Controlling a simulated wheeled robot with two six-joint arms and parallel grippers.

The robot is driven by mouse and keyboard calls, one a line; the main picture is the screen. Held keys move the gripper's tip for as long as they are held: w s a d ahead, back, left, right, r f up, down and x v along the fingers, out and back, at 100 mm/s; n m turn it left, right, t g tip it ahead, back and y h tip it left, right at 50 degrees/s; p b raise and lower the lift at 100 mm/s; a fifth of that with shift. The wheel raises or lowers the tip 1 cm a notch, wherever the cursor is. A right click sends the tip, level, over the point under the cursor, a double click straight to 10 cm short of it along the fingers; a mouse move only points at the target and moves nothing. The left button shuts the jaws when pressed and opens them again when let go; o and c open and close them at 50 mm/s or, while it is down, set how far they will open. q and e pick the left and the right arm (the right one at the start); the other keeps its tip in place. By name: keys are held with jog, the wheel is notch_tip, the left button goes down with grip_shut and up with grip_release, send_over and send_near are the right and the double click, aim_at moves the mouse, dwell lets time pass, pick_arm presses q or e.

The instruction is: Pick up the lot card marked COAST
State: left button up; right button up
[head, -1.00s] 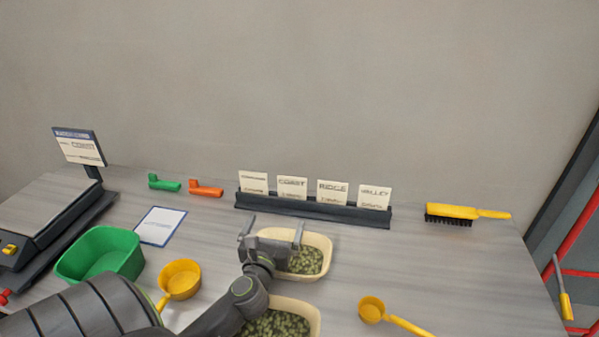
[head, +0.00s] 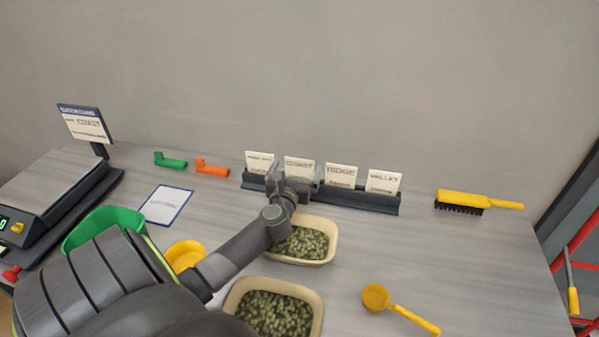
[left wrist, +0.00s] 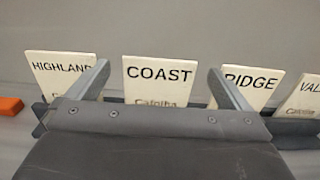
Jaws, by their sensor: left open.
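The COAST lot card (head: 299,166) stands upright in a dark card rack (head: 350,198) against the wall. In the left wrist view the COAST card (left wrist: 158,78) shows between the two fingers, its lower part hidden by my gripper body. My left gripper (head: 298,178) is open and right in front of the card; it also shows in the left wrist view (left wrist: 160,80). I cannot tell whether the fingers reach around the card's edges. My right gripper does not show.
The HIGHLAND card (left wrist: 62,72), RIDGE card (head: 340,175) and VALLEY card (head: 384,181) stand in the same rack. A yellow brush (head: 470,200) and yellow scoop (head: 376,297) lie to the right.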

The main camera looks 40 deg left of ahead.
aim_at(299, 160)
pick_arm(q)
jog(key=x, duration=0.5)
jog(key=shift+r, duration=0.2)
jog(key=shift+w+a, duration=0.25)
jog(key=shift+w, duration=0.15)
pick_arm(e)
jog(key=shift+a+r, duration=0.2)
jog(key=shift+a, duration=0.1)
pick_arm(q)
jog(key=shift+c, duration=0.4)
jog(key=c, duration=0.8)
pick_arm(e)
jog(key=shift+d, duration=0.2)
